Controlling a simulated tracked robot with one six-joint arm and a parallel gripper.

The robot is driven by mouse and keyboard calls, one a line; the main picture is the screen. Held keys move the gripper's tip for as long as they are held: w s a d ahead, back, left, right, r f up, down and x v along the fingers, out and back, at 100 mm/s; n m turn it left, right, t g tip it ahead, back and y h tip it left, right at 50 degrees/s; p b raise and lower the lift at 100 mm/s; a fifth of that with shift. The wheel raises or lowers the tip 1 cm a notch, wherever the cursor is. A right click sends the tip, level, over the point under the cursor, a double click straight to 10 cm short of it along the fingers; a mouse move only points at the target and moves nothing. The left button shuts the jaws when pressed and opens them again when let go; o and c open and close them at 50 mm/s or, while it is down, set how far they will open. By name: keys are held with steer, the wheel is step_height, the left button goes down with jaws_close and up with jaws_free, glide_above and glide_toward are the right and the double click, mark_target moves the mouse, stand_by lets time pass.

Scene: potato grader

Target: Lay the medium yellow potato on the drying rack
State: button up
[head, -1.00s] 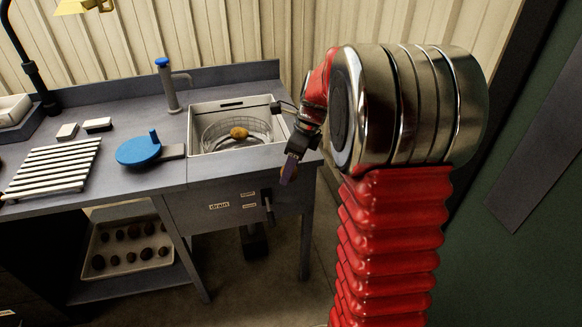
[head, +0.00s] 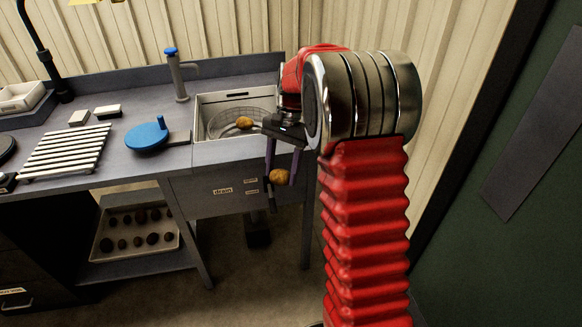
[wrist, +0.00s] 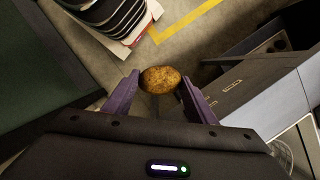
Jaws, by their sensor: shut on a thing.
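A yellow-brown potato (head: 279,176) is held between the purple fingers of my gripper (head: 280,178), in front of the bench's front panel and below the worktop edge. In the wrist view the potato (wrist: 160,80) sits between the two fingertips (wrist: 158,84). The drying rack (head: 66,151), a set of pale parallel bars, lies on the worktop at the left, well away from my gripper. Its bars look empty. Another yellow-brown potato (head: 244,122) is in the wire basket (head: 222,129) in the sink, partly beside my gripper's body.
A blue round-topped tool (head: 146,136) stands between the rack and the sink (head: 203,104). A tap-like post with a blue top (head: 176,75) rises behind. Two small blocks (head: 107,111) lie behind the rack. A tray of dark potatoes (head: 165,242) sits on the lower shelf.

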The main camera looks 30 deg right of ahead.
steer(key=w+a+f+n+h, duration=0.1)
steer(key=a+f+n, duration=0.1)
steer(key=a+n, duration=0.3)
steer(key=w+a+f+n+g+h, duration=0.1)
steer(key=a+f+n, duration=0.2)
steer(key=a+n, duration=0.3)
steer(key=shift+w+a+h, duration=0.3)
steer(key=shift+w+a, duration=0.05)
steer(key=shift+a, duration=0.5)
steer(key=shift+s+f, duration=0.1)
steer(key=shift+s, duration=0.05)
